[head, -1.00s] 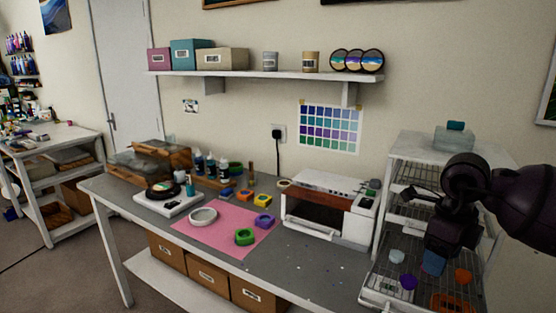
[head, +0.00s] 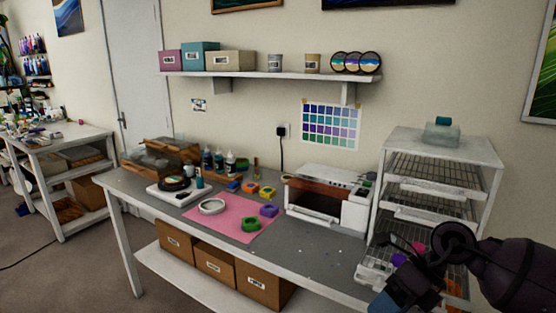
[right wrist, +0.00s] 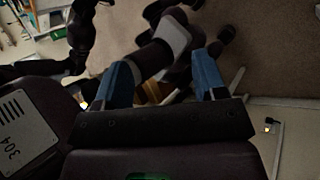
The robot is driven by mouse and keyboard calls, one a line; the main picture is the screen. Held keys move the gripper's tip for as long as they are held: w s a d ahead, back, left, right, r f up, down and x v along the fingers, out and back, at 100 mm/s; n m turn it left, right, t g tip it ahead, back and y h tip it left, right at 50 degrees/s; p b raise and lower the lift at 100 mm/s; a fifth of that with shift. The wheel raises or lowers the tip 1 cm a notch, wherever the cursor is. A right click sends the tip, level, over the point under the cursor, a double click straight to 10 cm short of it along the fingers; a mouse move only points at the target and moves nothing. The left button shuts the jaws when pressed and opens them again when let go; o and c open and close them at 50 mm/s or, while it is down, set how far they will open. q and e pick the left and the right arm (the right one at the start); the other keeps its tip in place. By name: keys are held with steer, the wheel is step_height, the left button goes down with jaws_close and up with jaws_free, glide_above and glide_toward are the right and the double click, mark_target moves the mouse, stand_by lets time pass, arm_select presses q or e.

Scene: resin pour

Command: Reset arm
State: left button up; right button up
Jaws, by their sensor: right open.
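My right arm comes in from the right in the head view, with its dark right gripper (head: 390,300) low in front of the wire rack (head: 440,165). Its fingertips are at the bottom edge and hard to make out there. In the right wrist view the two blue fingers of the right gripper (right wrist: 160,85) stand well apart with nothing between them. Behind them are the floor and dark parts of my own body. My left gripper does not show in the head view.
A grey worktable (head: 310,250) holds a pink mat (head: 235,228) with coloured moulds, a white ring (head: 212,206), and a white oven-like box (head: 328,200). The rack stands right of the table, one shelf pulled out. Cardboard boxes (head: 215,268) sit below.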

steer(key=s+a+m+t+y, duration=0.2)
steer(key=a+m+t+y, duration=0.45)
steer(key=m+y, duration=0.35)
steer(key=d+f+m+t+h, duration=0.8)
steer(key=f+m+t+h, duration=0.4)
steer(key=m, duration=0.8)
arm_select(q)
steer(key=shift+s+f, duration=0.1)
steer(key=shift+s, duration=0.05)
arm_select(e)
steer(key=s+d+f+m+g+h, duration=0.2)
steer(key=s+d+f+m+h, duration=0.1)
steer(key=s+f+m, duration=0.3)
steer(key=s+d+f+m+g+h, duration=0.3)
steer(key=s+f+m, duration=0.3)
steer(key=s+f, duration=0.2)
steer(key=shift+d+f, duration=0.3)
steer(key=shift+f, duration=0.05)
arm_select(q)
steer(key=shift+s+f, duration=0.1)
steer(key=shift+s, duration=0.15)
arm_select(e)
steer(key=shift+w, duration=0.1)
